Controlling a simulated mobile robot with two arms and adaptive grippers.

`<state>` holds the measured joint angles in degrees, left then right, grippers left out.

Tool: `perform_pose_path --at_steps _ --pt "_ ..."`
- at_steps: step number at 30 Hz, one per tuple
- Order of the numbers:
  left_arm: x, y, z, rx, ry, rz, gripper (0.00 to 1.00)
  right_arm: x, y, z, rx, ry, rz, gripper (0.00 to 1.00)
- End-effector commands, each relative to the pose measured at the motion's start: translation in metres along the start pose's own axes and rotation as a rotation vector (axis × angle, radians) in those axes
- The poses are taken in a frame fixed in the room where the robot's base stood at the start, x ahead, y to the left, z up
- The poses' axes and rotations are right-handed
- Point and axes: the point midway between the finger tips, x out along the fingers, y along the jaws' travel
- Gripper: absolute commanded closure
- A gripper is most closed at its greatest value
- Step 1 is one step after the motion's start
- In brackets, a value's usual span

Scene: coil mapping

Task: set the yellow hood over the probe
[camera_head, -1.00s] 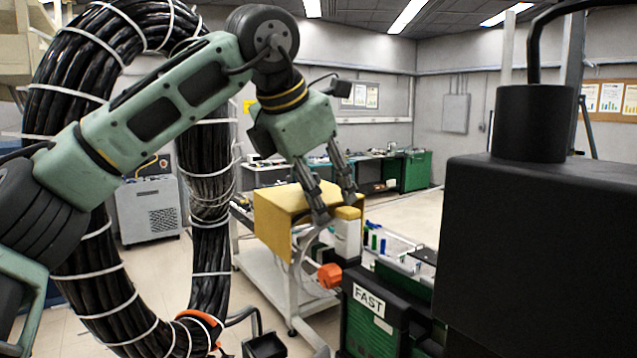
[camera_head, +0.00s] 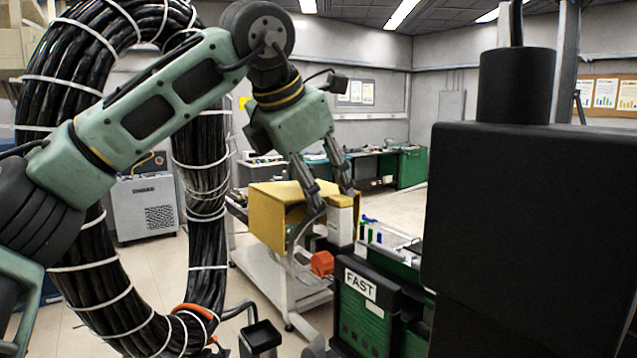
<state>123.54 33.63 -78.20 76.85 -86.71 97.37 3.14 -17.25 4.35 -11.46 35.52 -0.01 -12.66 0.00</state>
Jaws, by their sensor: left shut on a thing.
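The yellow hood (camera_head: 268,214) is a boxy shell, tilted, in the middle of the head view above a white cart. My left gripper (camera_head: 332,202) is shut at its right edge and holds the hood; the fingers hide part of that edge. A white upright block (camera_head: 341,228) with a pale top stands just right of the hood, by the fingertips. I cannot tell whether this block is the probe, or whether the hood touches it. My right gripper is not in view.
A large ring of black cable (camera_head: 205,250) with white ties stands at the left. A green case marked FAST (camera_head: 365,318) and an orange knob (camera_head: 322,263) lie below the hood. A big black box (camera_head: 525,215) fills the right. Open floor (camera_head: 405,213) shows behind.

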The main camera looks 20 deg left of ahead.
Motion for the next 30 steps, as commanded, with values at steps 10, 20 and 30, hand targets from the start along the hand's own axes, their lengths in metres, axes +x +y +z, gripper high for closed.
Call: perform_pose_path --at_steps 10,20,30 --pt "0.014 0.0 -0.008 0.002 0.03 -0.007 0.98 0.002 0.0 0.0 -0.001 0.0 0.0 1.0" --pt "0.021 0.003 -0.009 0.002 0.03 -0.006 0.98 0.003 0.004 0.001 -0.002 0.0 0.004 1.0" --pt "0.027 0.005 -0.01 0.001 0.031 -0.005 0.98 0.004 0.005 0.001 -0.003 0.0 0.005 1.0"
